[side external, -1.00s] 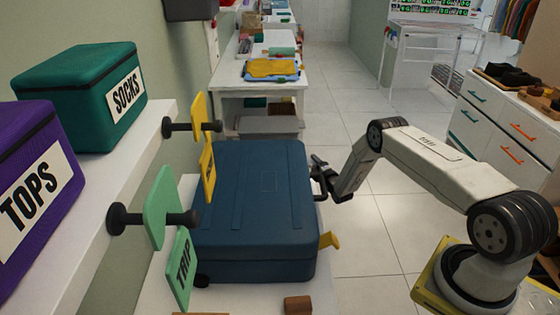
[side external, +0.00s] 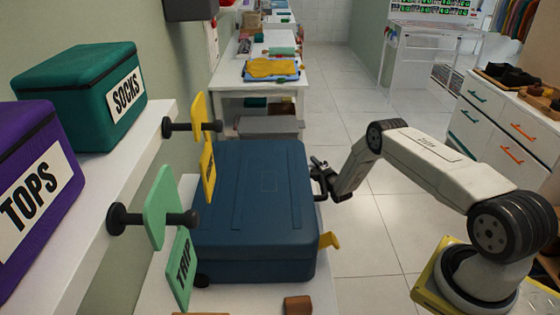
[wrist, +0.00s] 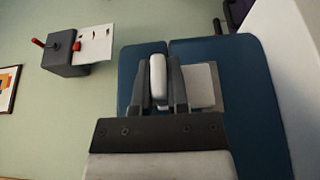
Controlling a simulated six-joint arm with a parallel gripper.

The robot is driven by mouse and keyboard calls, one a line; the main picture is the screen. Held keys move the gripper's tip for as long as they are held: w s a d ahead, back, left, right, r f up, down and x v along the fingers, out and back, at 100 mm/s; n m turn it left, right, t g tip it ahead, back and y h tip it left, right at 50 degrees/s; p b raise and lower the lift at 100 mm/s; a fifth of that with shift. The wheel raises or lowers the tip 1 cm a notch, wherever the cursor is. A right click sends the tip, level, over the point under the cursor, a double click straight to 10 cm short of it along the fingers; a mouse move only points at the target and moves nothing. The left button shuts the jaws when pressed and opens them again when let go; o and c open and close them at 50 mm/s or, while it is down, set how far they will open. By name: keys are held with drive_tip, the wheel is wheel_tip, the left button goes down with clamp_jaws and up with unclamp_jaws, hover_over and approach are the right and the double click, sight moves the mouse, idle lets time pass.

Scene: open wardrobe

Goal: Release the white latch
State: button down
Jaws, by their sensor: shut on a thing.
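A closed blue suitcase (side external: 260,215) lies on a white surface in the side external view. My gripper (side external: 318,180) is at its right side, toward the far end. In the wrist view the white latch (wrist: 157,72) sits between the two dark fingers of my gripper (wrist: 159,85), which are shut on it. The suitcase (wrist: 240,95) fills the background behind the latch there. A light grey plate (wrist: 203,88) shows beside the right finger. In the side external view the white latch is hidden by my gripper.
A yellow latch (side external: 329,240) sticks out from the suitcase's near right side. Green and yellow tags (side external: 182,268) (side external: 208,170) stand along its left. A small brown block (side external: 298,305) lies in front. Open floor (side external: 365,240) lies right of the suitcase.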

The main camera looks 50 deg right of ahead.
drive_tip(key=shift+s+d, duration=0.1)
drive_tip(key=m, duration=0.2)
drive_tip(key=f+t, duration=0.1)
drive_tip(key=shift+s+d+m+h, duration=0.3)
drive_tip(key=shift+m, duration=0.1)
drive_tip(key=f+m+h, duration=0.1)
drive_tip(key=m, duration=0.2)
drive_tip(key=f+m+h, duration=0.1)
drive_tip(key=m, duration=0.2)
drive_tip(key=s+d+f+m+h, duration=0.1)
drive_tip(key=m, duration=0.2)
drive_tip(key=shift+t+h, duration=0.4)
drive_tip(key=shift+m, duration=0.4)
drive_tip(key=c, duration=0.6)
unclamp_jaws()
drive_tip(key=shift+s+a+f, duration=0.1)
drive_tip(key=shift+a, duration=0.05)
